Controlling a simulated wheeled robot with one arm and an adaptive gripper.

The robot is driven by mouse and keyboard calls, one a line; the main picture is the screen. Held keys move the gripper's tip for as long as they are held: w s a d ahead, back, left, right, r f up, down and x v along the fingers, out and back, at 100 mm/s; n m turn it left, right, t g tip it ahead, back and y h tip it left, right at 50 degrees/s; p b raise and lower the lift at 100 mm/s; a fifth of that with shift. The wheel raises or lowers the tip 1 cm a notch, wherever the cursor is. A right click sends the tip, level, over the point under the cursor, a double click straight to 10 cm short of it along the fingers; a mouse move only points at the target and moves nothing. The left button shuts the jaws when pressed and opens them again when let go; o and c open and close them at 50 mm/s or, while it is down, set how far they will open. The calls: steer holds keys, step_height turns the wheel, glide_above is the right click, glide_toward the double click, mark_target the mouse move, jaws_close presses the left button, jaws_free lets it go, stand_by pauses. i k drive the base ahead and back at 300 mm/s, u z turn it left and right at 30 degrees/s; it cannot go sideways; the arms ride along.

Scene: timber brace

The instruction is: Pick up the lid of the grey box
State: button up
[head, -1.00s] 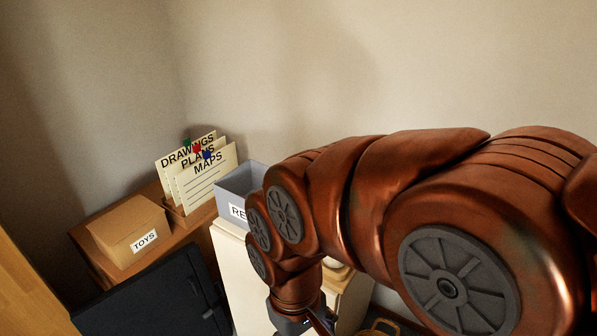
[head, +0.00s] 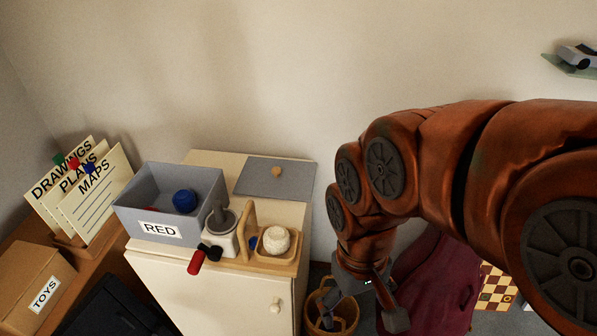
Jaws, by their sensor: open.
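The grey box (head: 136,213), labelled RED, stands without a cover on the left of a cream cabinet top. A blue ball and something red show inside it. A flat grey lid (head: 262,178) with a round wooden knob (head: 276,171) lies on the back right of the same cabinet, apart from the box. My gripper (head: 388,305) hangs at the lower right, beyond the cabinet's right side and lower in the picture than the lid. It holds nothing that I can see.
A grey device with a red-handled crank (head: 221,236) and a wooden tray holding a cream ball (head: 276,240) stand at the cabinet's front. A TOYS box (head: 35,285) stands left.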

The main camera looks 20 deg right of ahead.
mark_target(260, 177)
steer(key=u, duration=0.5)
steer(key=k, duration=0.6)
steer(key=u, duration=0.85)
steer(key=i, duration=1.15)
steer(key=z, duration=0.55)
